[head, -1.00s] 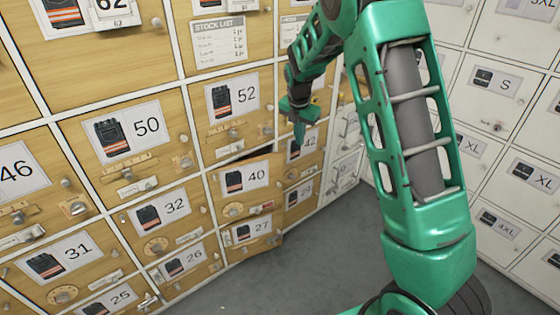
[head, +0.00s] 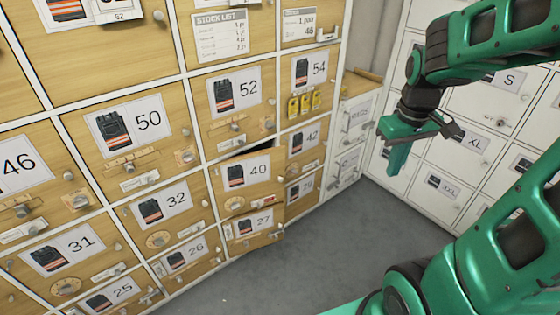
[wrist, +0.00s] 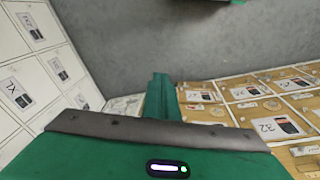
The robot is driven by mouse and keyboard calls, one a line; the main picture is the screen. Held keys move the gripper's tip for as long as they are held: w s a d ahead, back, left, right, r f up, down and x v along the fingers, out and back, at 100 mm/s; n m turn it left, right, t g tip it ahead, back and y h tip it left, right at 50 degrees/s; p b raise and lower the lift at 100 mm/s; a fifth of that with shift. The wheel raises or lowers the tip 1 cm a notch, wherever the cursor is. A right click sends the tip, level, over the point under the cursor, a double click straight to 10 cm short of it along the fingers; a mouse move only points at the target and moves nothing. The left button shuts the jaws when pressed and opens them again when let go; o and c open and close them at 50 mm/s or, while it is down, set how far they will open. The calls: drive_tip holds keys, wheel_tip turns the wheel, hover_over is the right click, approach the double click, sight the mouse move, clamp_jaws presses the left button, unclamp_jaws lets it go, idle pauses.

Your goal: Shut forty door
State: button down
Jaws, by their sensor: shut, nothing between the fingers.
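The door marked 40 (head: 262,172) is a pale wood locker door with a glove picture, in the middle of the head view. It stands ajar: a dark gap shows along its top, and its right edge sticks out from the locker front. My gripper (head: 396,158) is shut and empty, pointing down, to the right of door 40 and apart from it. In the wrist view my gripper's shut fingers (wrist: 160,94) show at the centre; I cannot make out door 40 there.
Wood doors surround it: 52 (head: 234,92) above, 32 (head: 164,205) to the left, 27 (head: 254,224) below and 42 (head: 305,139) to the right. Yellow padlocks (head: 304,104) hang on door 54. White lockers (head: 470,150) stand at right. Grey floor (head: 330,250) between is clear.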

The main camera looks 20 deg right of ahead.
drive_tip(key=w+d+f+m+t+h, duration=0.15)
drive_tip(key=w+f+t, duration=0.25)
drive_tip(key=w+f, duration=0.65)
drive_tip(key=w+d+f+m+t+h, duration=0.15)
drive_tip(key=w+f+t, duration=0.35)
drive_tip(key=w, duration=1.1)
drive_tip(key=n+t+y, duration=0.5)
drive_tip(key=t+y, duration=0.1)
drive_tip(key=t, duration=0.2)
approach(277, 154)
drive_tip(key=w, duration=0.6)
drive_tip(key=shift+w+a, duration=0.2)
drive_tip(key=shift+a, duration=0.15)
